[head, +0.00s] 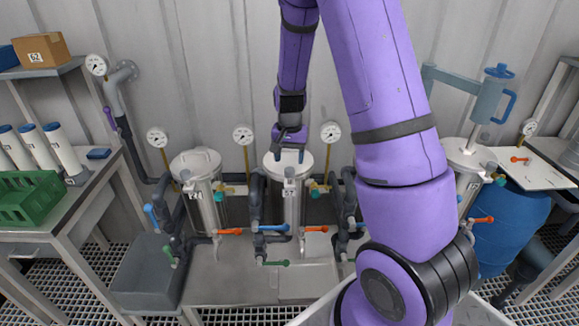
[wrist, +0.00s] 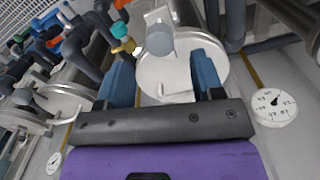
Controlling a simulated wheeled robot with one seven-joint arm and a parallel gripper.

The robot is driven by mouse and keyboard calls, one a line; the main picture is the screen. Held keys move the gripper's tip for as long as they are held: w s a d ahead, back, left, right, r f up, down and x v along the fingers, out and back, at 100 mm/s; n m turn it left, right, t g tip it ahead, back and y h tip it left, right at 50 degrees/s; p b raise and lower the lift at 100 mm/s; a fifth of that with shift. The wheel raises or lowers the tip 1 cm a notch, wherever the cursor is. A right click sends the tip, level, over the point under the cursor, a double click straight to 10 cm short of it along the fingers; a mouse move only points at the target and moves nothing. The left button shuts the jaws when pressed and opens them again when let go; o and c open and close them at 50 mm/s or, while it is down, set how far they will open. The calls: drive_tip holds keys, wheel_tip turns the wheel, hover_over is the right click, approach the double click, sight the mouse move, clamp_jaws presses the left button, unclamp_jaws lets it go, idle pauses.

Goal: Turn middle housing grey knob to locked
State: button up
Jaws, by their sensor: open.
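The middle housing (head: 291,200) is an upright metal cylinder with a pale round lid, which also shows in the wrist view (wrist: 184,75). The grey knob (wrist: 160,40) is a short round cylinder by a pale bracket at the lid's far edge in the wrist view. In the head view a small grey part (head: 290,172) shows at the front of the lid. My gripper (head: 289,153) is over this lid, pointing down. In the wrist view its two blue fingers (wrist: 160,58) are apart and empty, with the knob in line with the gap, just beyond the fingertips. I cannot tell whether they touch anything.
A similar housing (head: 200,190) stands to the left and another (head: 468,160) to the right, partly behind my arm. Dark pipes with coloured valve handles (head: 273,228) crowd the front. Gauges (head: 243,134) stand behind. A green rack (head: 28,200) sits on the left table.

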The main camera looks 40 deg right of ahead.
sight(290, 169)
wheel_tip(290, 169, up, 6)
idle(0.7)
drive_tip(key=s+a+r+n+t, duration=0.1)
drive_tip(key=s+a+r+n, duration=0.1)
drive_tip(key=s+a+r, duration=0.45)
drive_tip(key=s+a+r+n+t, duration=0.1)
drive_tip(key=s+r+n+t, duration=0.15)
drive_tip(key=r, duration=0.65)
drive_tip(key=s+a+r+n+t, duration=0.1)
drive_tip(key=s+a+r+n, duration=0.1)
drive_tip(key=s, duration=0.6)
drive_tip(key=s+a+r+n, duration=0.2)
drive_tip(key=s+a+r, duration=0.1)
drive_tip(key=s, duration=0.6)
drive_tip(key=shift+a+r+n+t, duration=0.35)
drive_tip(key=shift+r, duration=0.5)
